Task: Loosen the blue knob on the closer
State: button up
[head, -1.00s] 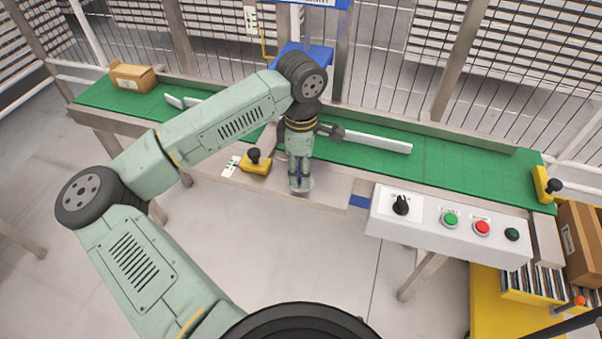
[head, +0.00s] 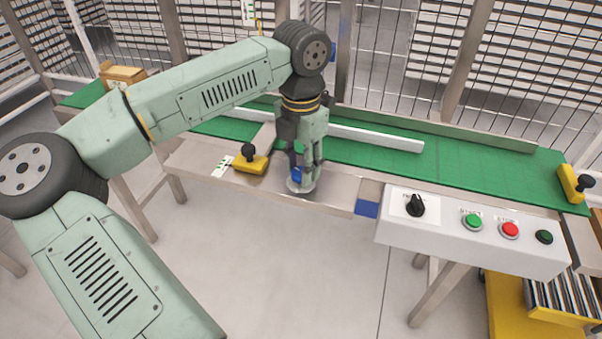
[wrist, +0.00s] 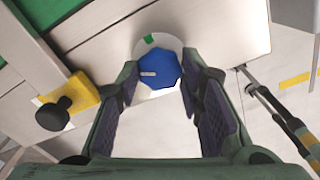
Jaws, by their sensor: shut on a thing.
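The blue knob (wrist: 158,70) is faceted, with a small pale mark on its top. It sits on a pale round base (wrist: 178,45) with a green patch, at the metal ledge. In the head view a bit of the knob (head: 297,175) shows among my fingers above the round base (head: 301,188). My gripper (wrist: 163,88) points down at the ledge and is shut on the knob, a finger on either side. It also shows in the head view (head: 303,172). The fingers hide the knob's sides. I cannot make out the rest of the closer.
A yellow block with a black knob (head: 249,163) stands left of my gripper. The green conveyor belt (head: 460,165) with a white rail (head: 385,138) runs behind. A control box (head: 465,240) with a black switch and several buttons is at right. A cardboard box (head: 121,75) sits far left.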

jog(key=n+b, duration=0.3)
jog(key=n, duration=0.2)
jog(key=shift+f+n, duration=0.1)
jog(key=shift+n, duration=0.2)
jog(key=n+b, duration=0.2)
jog(key=n, duration=0.3)
jog(key=shift+n, duration=0.4)
jog(key=o, duration=1.2)
jog(key=shift+c, duration=0.2)
notch_tip(320, 180, up, 12)
